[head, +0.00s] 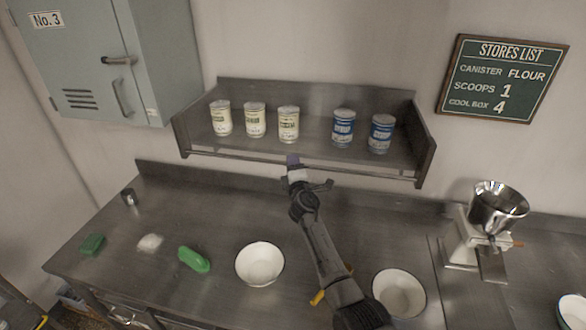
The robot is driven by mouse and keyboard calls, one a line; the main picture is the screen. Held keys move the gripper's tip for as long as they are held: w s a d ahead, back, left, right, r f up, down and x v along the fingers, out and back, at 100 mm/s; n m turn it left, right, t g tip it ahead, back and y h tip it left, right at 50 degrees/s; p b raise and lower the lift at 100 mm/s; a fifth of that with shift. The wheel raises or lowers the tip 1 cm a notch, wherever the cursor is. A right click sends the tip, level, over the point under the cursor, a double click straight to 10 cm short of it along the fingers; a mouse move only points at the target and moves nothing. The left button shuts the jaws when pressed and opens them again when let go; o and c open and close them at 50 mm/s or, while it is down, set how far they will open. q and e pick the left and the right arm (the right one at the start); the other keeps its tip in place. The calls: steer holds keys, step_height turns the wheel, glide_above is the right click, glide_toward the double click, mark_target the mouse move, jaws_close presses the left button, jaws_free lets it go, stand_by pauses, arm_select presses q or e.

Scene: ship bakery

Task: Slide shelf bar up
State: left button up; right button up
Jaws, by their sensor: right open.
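The metal wall shelf (310,90) holds several cans, and a thin shelf bar (240,157) runs across its front, low down, between the two end brackets. My right gripper (293,165) reaches up from the counter to the middle of the bar. It is open, with its fingertips close to the bar. I cannot tell whether they touch it or are around it, because the gripper covers that stretch. My left gripper is not in view.
Three cream cans (254,120) and two blue cans (343,128) stand on the shelf. A grey locker (160,60) hangs at left. On the counter are a white bowl (260,264), another bowl (399,292), a green object (194,259) and a scale-like machine with a metal hopper (497,207).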

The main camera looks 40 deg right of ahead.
steer(key=shift+w+d+r, duration=0.1)
steer(key=shift+w, duration=0.15)
jaws_close()
stand_by(0.3)
